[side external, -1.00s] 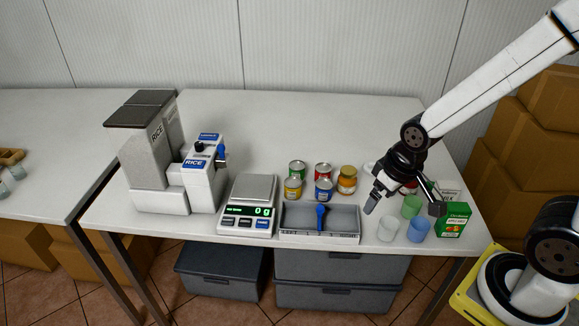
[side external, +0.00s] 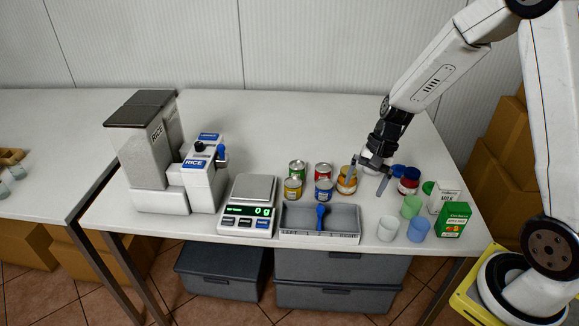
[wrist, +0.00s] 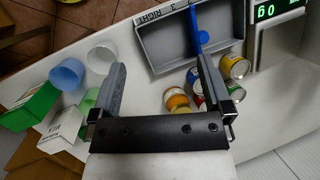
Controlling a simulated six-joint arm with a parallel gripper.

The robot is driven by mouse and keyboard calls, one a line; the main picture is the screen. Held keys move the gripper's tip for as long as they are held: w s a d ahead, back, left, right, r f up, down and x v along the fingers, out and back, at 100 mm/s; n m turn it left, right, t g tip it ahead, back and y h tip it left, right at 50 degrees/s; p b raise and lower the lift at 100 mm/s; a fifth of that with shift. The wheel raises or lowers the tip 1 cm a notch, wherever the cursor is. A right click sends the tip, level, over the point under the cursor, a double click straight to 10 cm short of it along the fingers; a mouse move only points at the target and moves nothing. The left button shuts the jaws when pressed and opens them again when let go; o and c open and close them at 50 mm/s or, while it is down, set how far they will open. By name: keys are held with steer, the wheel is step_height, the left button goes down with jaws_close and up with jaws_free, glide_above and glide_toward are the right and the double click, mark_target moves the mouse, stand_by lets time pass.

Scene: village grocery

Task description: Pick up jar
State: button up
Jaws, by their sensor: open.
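A jar with an orange-yellow lid (side external: 347,185) stands on the white table behind the scale tray, partly covered by a finger in the side view. My gripper (side external: 367,184) is open and empty, just right of the orange-lidded jar. In the wrist view my gripper (wrist: 163,78) has its two fingers spread wide, with bare table between their tips.
Several cans (side external: 323,190) stand close left of the orange-lidded jar. Cups (side external: 388,228), a milk carton (side external: 443,197) and a green box (side external: 453,220) stand at the right. A grey tray (side external: 345,239) and a scale (side external: 249,205) are in front and left. The back of the table is clear.

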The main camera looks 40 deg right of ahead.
steer(key=w+d+f+m+t+y, duration=0.3)
steer(key=w+d+m+t, duration=0.1)
steer(key=d+m, duration=0.3)
steer(key=w+d+f+m+t+y, duration=0.3)
steer(key=w+d+m+t, duration=0.1)
steer(key=w+d+m, duration=0.3)
steer(key=shift+d+m+y, duration=0.3)
steer(key=shift+d, duration=0.45)
steer(key=shift+f, duration=2.9)
steer(key=shift+f, duration=0.1)
steer(key=shift+f, duration=0.45)
steer(key=shift+x, duration=2.5)
